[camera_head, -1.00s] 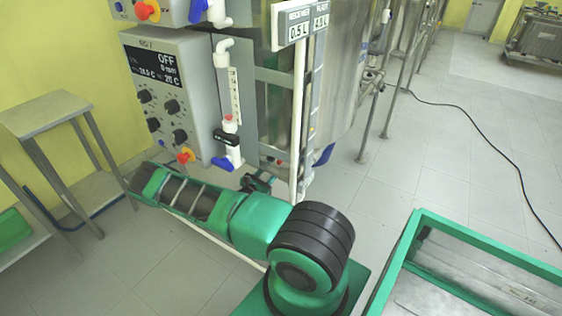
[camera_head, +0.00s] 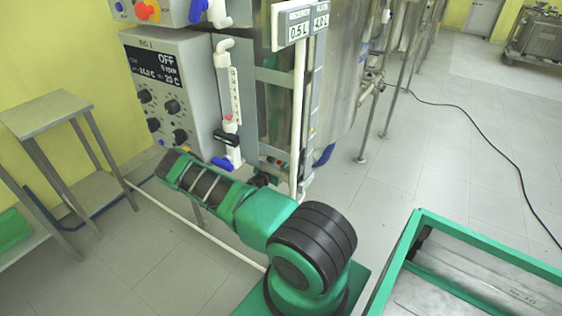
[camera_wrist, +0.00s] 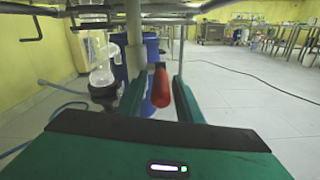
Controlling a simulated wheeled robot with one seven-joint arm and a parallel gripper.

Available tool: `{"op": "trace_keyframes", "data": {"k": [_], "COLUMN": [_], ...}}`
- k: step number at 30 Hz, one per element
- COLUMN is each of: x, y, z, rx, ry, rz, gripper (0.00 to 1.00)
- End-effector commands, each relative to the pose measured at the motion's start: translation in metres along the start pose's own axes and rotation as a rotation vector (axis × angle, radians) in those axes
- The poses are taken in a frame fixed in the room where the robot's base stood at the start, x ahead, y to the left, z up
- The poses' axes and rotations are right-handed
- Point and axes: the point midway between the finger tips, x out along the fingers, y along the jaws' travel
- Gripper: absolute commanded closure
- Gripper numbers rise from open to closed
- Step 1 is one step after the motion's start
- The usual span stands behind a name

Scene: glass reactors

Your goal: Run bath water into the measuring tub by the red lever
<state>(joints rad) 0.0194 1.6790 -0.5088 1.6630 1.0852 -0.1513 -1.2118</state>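The red lever (camera_wrist: 161,90) shows in the wrist view as a rounded red bar end. It lies between the two green fingers of my gripper (camera_wrist: 158,84). The fingers are apart, with a narrow gap on each side of the lever, so the gripper looks open around it. In the head view my arm hides most of the gripper. A display (camera_head: 298,24) there reads 0.5 L and about 4.8 L. Blue containers (camera_wrist: 151,50) stand behind the lever in the wrist view; I cannot tell whether one is the measuring tub.
A control box (camera_head: 165,90) reading OFF stands left of a valve pipe with a blue handle (camera_head: 224,163). Glassware (camera_wrist: 102,65) is close left of my fingers. A steel vessel (camera_head: 345,70) stands behind. A small table (camera_head: 45,115) is at left. A cable (camera_head: 480,125) crosses open floor.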

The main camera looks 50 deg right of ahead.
Motion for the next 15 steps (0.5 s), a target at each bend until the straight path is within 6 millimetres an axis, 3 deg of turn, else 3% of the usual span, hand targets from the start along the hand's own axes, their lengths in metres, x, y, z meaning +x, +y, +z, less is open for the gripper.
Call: {"op": "trace_keyframes", "data": {"k": [1, 3, 4, 15], "x": [0.0, 0.0, 0.0, 0.0022], "y": [-0.0002, -0.0002, -0.0002, -0.0016], "z": [0.0, 0.0, 0.0, -0.0058], "rx": [0.0, 0.0, 0.0, -0.006], "ry": [0.0, 0.0, 0.0, -0.057], "rz": [0.0, 0.0, 0.0, 0.009], "gripper": [0.81, 0.98, 1.0, 1.0]}}
